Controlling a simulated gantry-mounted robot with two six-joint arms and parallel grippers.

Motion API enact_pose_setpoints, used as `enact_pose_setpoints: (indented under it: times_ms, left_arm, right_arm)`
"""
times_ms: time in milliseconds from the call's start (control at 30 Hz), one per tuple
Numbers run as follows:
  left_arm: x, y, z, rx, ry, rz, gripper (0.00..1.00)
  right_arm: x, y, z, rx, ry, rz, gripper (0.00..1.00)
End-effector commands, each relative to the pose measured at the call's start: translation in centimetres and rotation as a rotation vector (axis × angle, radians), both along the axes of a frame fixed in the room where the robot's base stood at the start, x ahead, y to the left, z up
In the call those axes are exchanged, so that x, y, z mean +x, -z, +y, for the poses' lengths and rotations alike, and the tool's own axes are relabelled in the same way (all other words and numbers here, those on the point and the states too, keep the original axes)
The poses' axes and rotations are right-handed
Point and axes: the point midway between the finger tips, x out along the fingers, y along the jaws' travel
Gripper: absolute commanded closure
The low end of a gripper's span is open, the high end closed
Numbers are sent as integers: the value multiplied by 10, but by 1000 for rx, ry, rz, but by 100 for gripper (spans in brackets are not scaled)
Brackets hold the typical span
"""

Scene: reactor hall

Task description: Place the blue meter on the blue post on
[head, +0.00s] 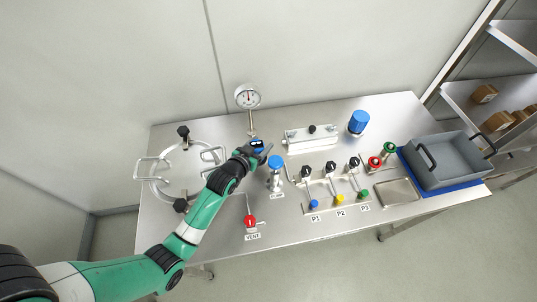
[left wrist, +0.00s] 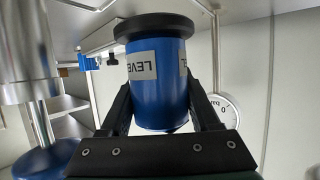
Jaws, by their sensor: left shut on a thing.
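The blue meter (left wrist: 158,85) is a blue cylinder with a dark rim and a white label reading LEVEL, seen in the left wrist view. My left gripper (head: 259,150) is shut on it, with one finger on each side; the meter (head: 256,144) shows only partly past the fingers in the head view. A silver post with a blue top (head: 275,161) stands just right of the gripper, apart from the held meter. A small blue knob (head: 314,204) stands by the P1 label. I cannot tell for sure which is the blue post. My right gripper is not in view.
A pressure gauge (head: 247,96) stands behind the gripper. A round hatch (head: 167,187) lies left, with a red VENT valve (head: 250,221) in front. Right are a valve panel (head: 327,208), a blue cylinder (head: 358,122), red (head: 375,162) and green (head: 389,148) capped pieces and a grey bin (head: 455,177).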

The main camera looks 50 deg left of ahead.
Motion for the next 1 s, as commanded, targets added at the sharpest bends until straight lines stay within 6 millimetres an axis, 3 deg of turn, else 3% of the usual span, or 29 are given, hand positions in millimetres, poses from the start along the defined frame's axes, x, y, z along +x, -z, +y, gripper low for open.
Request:
enact_pose_setpoints:
  times_ms: [67, 267, 467, 867, 900, 1000]
  left_arm:
    - [0, 17, 0, 0, 0, 0, 100]
    - [1, 24, 0, 1, 0, -4, 100]
    - [0, 57, 0, 0, 1, -2, 100]
    - [1, 63, 0, 1, 1, -4, 100]
    - [0, 62, 0, 0, 1, -2, 32]
    - [0, 62, 0, 0, 1, -2, 14]
  right_arm:
    - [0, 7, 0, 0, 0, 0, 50]
    - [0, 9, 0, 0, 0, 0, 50]
    - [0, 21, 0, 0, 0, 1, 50]
    - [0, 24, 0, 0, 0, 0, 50]
    - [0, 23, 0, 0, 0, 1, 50]
    - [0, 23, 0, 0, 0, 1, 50]
